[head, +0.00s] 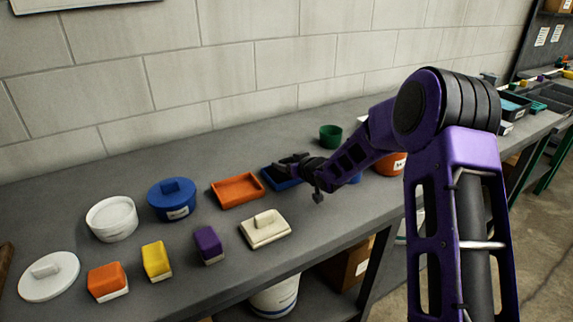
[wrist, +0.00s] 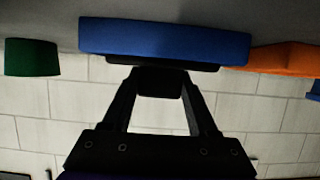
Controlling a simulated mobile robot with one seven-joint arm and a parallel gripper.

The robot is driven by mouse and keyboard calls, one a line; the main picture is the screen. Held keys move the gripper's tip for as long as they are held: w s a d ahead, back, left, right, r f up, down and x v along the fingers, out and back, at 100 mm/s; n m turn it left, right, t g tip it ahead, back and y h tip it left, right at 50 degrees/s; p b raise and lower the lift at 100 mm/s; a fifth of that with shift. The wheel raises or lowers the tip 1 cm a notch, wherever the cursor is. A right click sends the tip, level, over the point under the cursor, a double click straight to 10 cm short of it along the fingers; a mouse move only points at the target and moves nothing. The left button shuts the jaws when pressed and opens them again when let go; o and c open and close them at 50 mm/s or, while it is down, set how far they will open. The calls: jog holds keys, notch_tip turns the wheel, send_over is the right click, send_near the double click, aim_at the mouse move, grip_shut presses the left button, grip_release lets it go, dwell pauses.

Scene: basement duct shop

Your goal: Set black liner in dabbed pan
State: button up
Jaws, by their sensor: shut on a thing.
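My gripper (head: 299,168) is over a blue rectangular pan (head: 270,180) on the bench. In the wrist view, which looks upside down, the fingers (wrist: 157,95) are shut on a black block-like grip. A thin dark strip, likely the black liner (wrist: 165,62), lies along the rim of the blue pan (wrist: 165,38). I cannot tell whether it is seated inside or just above the rim. An orange rectangular pan (head: 237,191) stands left of the blue one. No dabs can be made out in either pan.
A cream handled lid (head: 265,231) and purple block (head: 208,245) lie in front. A green cup (head: 331,135) is behind my gripper; an orange container (head: 388,164) is right, partly hidden by my arm.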

jog(key=shift+r, duration=0.1)
jog(key=o, duration=1.4)
jog(key=shift+c, duration=0.2)
jog(key=shift+r, duration=0.1)
jog(key=p+v, duration=0.1)
jog(key=v, duration=1.1)
